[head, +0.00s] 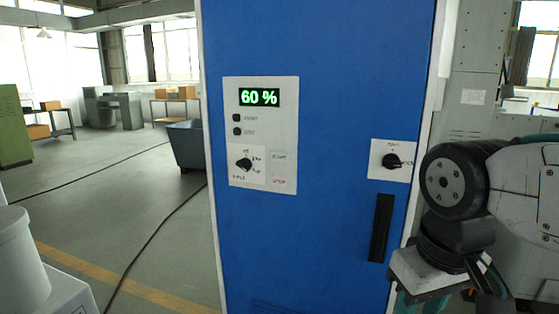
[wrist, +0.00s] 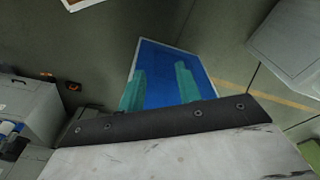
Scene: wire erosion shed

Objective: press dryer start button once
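The dryer's blue cabinet door (head: 330,60) fills the middle of the head view. Its light control panel (head: 288,130) has a green display (head: 259,97) reading 60 %. Below are two small black buttons, the upper (head: 236,118) and the lower (head: 237,131); their labels are too blurred to read surely. A black rotary knob (head: 244,164) sits lower, beside a small plate (head: 278,168) with green and red lettering.
A second panel with a black rotary switch (head: 391,161) and a black door handle (head: 380,228) are on the door's right, near my arm. A dark bin (head: 187,147) stands behind at left. Dark cables (head: 150,240) cross the otherwise open floor. A white cylinder (head: 18,260) is at lower left.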

